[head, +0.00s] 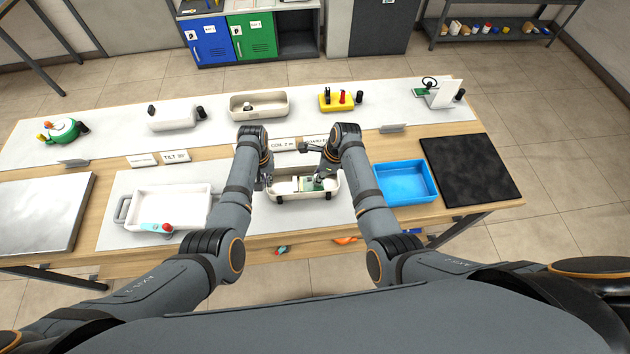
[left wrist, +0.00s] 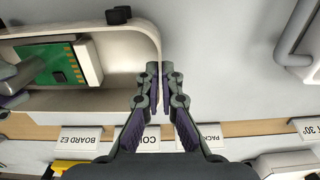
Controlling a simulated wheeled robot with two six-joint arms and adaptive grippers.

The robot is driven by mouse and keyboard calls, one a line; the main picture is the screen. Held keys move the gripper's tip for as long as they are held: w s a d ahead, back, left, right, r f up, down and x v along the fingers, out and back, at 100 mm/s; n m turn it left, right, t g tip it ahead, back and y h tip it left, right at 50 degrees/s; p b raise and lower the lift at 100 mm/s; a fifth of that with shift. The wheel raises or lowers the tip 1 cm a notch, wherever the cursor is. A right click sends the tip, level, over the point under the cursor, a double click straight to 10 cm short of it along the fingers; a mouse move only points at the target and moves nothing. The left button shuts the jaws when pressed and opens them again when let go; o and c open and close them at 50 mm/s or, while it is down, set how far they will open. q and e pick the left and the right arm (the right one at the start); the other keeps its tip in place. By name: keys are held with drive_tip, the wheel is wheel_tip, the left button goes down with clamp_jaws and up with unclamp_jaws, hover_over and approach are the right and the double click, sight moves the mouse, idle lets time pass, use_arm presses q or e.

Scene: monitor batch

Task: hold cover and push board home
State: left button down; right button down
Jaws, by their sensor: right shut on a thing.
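The cream, tray-like cover (head: 283,197) lies on the bench between my arms. A green board (head: 309,185) is inside it. In the left wrist view the board (left wrist: 55,62) has its row of gold contacts facing a cream block (left wrist: 88,60) inside the cover; I cannot tell how far it is seated. My right gripper (head: 320,182) is shut on the board; its fingers show only partly. My left gripper (left wrist: 160,75) is at the cover's left end wall, fingers close together on either side of its edge. I cannot tell whether they press on it.
A white handled tray (head: 168,192) stands left and a blue bin (head: 405,182) right. A black mat (head: 470,170) lies far right. Small label signs stand behind the cover. A cream tray (head: 259,106) and a yellow holder (head: 340,102) are at the back.

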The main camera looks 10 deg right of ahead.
drive_tip(key=shift+a, duration=0.8)
idle(0.4)
